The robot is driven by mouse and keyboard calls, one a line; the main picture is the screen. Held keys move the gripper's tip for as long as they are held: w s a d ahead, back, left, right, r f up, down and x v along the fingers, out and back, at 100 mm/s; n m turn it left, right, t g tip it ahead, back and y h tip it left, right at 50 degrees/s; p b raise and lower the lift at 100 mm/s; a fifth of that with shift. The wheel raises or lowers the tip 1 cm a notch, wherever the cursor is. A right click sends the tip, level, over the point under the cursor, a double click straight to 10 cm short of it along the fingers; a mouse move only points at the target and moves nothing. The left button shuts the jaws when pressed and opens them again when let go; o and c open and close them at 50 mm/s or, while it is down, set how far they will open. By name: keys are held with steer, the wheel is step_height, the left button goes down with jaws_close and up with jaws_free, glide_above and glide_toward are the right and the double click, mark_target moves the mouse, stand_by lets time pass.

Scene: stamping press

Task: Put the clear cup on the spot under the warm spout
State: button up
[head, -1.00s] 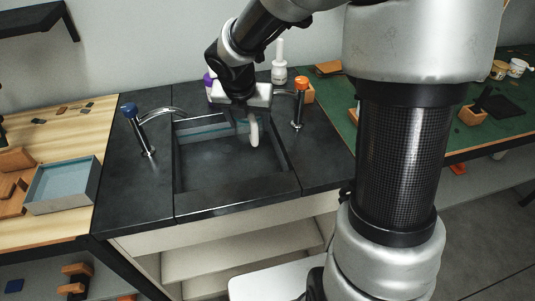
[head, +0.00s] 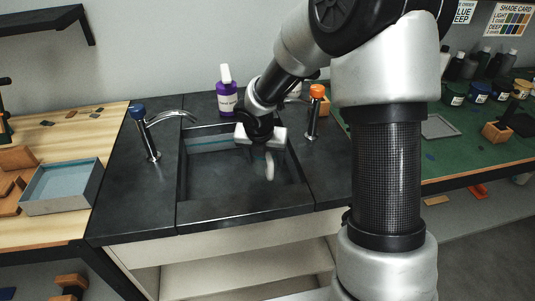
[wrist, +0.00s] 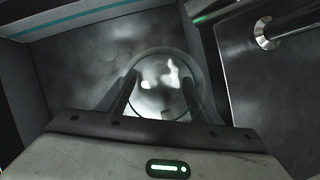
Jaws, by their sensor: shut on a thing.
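The clear cup (wrist: 162,85) shows in the wrist view as a see-through round shape between the two fingers. My gripper (wrist: 158,98) is shut on it. In the head view my gripper (head: 265,160) is over the right part of the dark sink basin, and the cup is hard to make out there. The orange-topped tap (head: 315,112), which looks like the warm one, stands on the counter just right of the basin. Its spout is mostly hidden behind my arm. A marked spot under it cannot be made out.
The basin (head: 220,212) has raised edges around it. A blue-topped tap (head: 146,135) stands to its left. A purple bottle (head: 227,95) stands behind it. A blue-grey tray (head: 62,187) sits on the wooden table at left. The green table (head: 455,150) is at right.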

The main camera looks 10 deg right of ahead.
steer(key=shift+w+d, duration=0.2)
steer(key=shift+w, duration=0.2)
steer(key=w, duration=0.1)
steer(key=w+d, duration=0.1)
steer(key=shift+w, duration=0.3)
steer(key=shift+f+b, duration=0.4)
steer(key=shift+f, duration=0.2)
steer(key=shift+s+f, duration=0.15)
steer(key=shift+f, duration=0.5)
